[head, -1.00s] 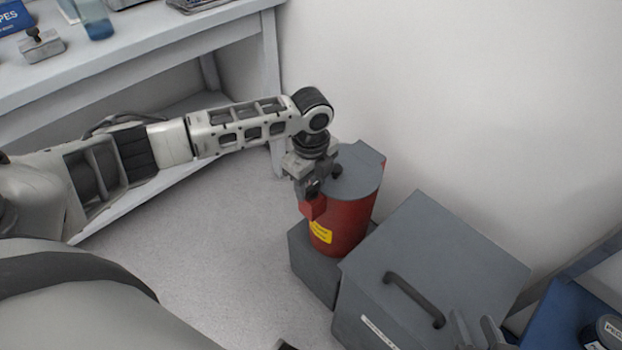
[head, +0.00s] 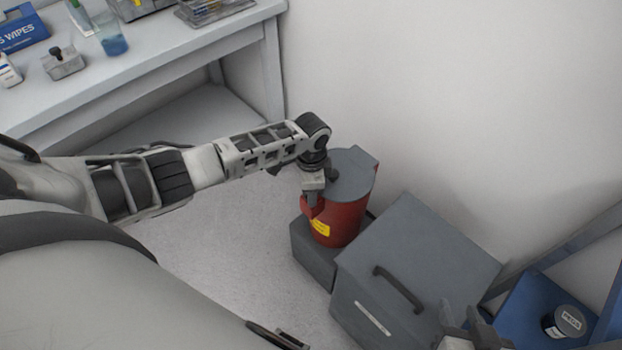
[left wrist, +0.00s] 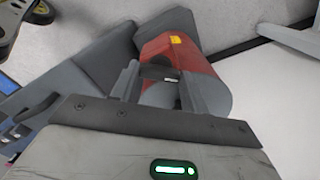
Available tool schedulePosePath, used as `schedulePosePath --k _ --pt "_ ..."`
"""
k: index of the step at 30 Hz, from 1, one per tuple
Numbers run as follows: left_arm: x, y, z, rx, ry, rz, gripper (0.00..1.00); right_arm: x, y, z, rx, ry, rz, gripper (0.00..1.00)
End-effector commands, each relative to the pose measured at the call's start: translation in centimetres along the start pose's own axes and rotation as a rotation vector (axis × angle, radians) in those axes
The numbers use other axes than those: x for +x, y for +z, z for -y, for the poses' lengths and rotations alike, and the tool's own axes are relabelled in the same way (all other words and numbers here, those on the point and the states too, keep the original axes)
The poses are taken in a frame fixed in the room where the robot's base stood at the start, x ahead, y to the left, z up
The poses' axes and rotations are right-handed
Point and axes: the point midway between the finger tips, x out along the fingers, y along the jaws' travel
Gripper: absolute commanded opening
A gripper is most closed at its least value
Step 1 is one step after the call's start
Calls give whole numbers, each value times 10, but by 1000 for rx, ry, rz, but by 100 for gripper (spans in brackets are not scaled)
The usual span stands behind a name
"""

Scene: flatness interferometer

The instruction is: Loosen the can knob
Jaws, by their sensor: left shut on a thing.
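The red can (head: 341,219) has a grey lid (head: 354,172) and a yellow label, and stands upright on a dark grey block. My left gripper (head: 314,190) is at the left edge of its lid, pointing down. In the left wrist view, my left gripper's two fingers (left wrist: 162,76) are on either side of a dark knob (left wrist: 160,72), shut on it; the can (left wrist: 180,55) lies just beyond. In the head view the grip is partly hidden by the wrist. My right gripper (head: 468,328) is empty at the bottom right, its fingers apart.
A large grey box (head: 415,265) with a dark handle stands right of the can. A blue surface (head: 532,308) with a dark jar (head: 564,321) is at lower right. A bench (head: 160,55) with a beaker and boxes is at upper left. The wall stands close behind the can.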

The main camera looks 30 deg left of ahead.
Motion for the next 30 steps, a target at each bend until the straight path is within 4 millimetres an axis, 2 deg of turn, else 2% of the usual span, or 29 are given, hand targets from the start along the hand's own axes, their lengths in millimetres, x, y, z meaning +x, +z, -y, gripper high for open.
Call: schedulePosePath --k 1,15,30 --pt "-4 0 -1 -45 5 0 23 -4 -3 0 -8 2 8 36" --pt "-2 -1 -1 -444 4 1 23 -11 -9 -4 -47 13 31 36" --pt "0 0 0 -621 2 1 23 -12 -9 -4 -30 22 39 36"
